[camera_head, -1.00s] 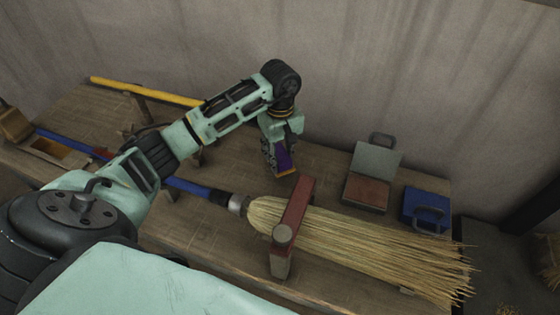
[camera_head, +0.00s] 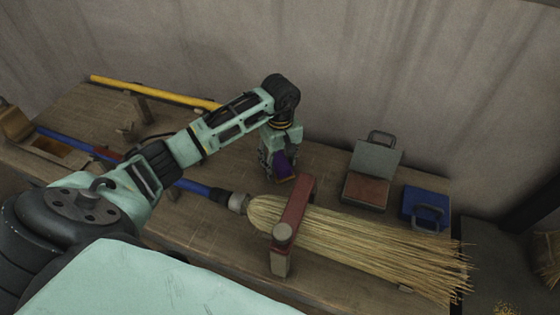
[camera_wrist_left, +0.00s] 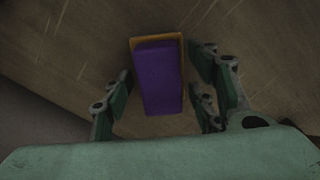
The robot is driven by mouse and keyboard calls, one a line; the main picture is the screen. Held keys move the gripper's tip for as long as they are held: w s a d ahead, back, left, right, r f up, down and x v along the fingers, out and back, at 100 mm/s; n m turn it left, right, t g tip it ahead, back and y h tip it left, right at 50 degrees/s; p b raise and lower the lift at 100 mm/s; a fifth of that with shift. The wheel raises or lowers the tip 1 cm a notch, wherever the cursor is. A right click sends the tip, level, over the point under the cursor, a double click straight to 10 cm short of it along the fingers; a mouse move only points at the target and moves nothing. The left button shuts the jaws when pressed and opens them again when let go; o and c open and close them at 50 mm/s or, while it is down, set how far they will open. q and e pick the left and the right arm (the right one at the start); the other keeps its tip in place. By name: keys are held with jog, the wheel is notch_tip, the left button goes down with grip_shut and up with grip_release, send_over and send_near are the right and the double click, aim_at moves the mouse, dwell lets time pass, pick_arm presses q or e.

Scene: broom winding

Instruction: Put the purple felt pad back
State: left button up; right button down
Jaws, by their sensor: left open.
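The purple felt pad (camera_head: 285,165) shows beside my left gripper in the head view, on the bench behind the broom's red clamp. In the left wrist view the purple pad (camera_wrist_left: 158,77) lies over a tan, wood-coloured piece (camera_wrist_left: 182,45) whose edge shows along its top and right side. My left gripper (camera_head: 277,172) points down and is open. Its fingers (camera_wrist_left: 160,95) stand on either side of the pad, with gaps visible. In the head view the gripper hides part of the pad. My right gripper is not in view.
A broom (camera_head: 360,240) lies across the bench (camera_head: 205,235) under a red clamp (camera_head: 292,213). An open hinged box (camera_head: 367,190) and a blue case (camera_head: 426,207) stand at the right. A yellow pole (camera_head: 160,95) runs along the back, near the wall.

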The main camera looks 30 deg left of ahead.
aim_at(280, 161)
pick_arm(q)
jog(key=shift+r, duration=0.1)
jog(key=shift+r, duration=0.25)
notch_tip(280, 161, up, 12)
jog(key=b, duration=0.2)
jog(key=shift+f, duration=0.15)
